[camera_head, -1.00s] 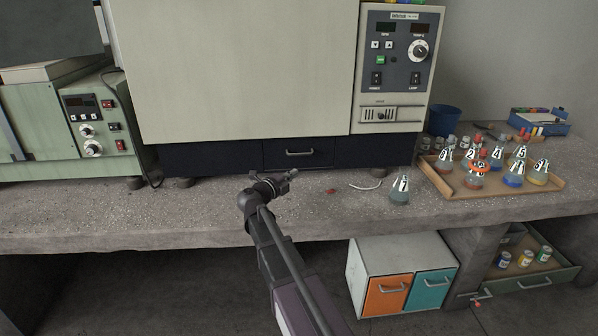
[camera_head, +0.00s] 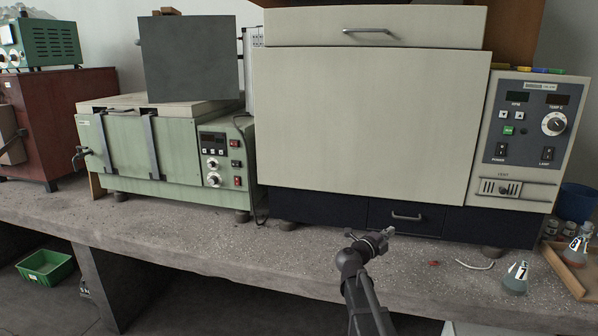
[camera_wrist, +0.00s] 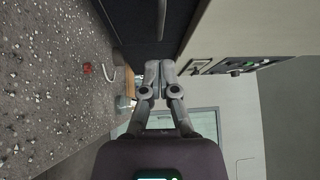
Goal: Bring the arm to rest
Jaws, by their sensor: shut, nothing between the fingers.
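My gripper (camera_head: 386,235) is held out over the front part of the concrete bench (camera_head: 300,262), in front of the cream cabinet's dark drawer (camera_head: 405,217). Nothing is in it. In the wrist view my gripper (camera_wrist: 158,66) has its fingertips together, close before the dark base of the cabinet. My arm reaches up to it from the lower edge of the head view.
The large cream cabinet (camera_head: 370,120) stands behind my gripper, a green machine (camera_head: 150,155) to its left. A flask (camera_head: 516,278), a white curved piece (camera_head: 474,265) and a small red bit (camera_head: 434,263) lie or stand to the right. The bench's left front is clear.

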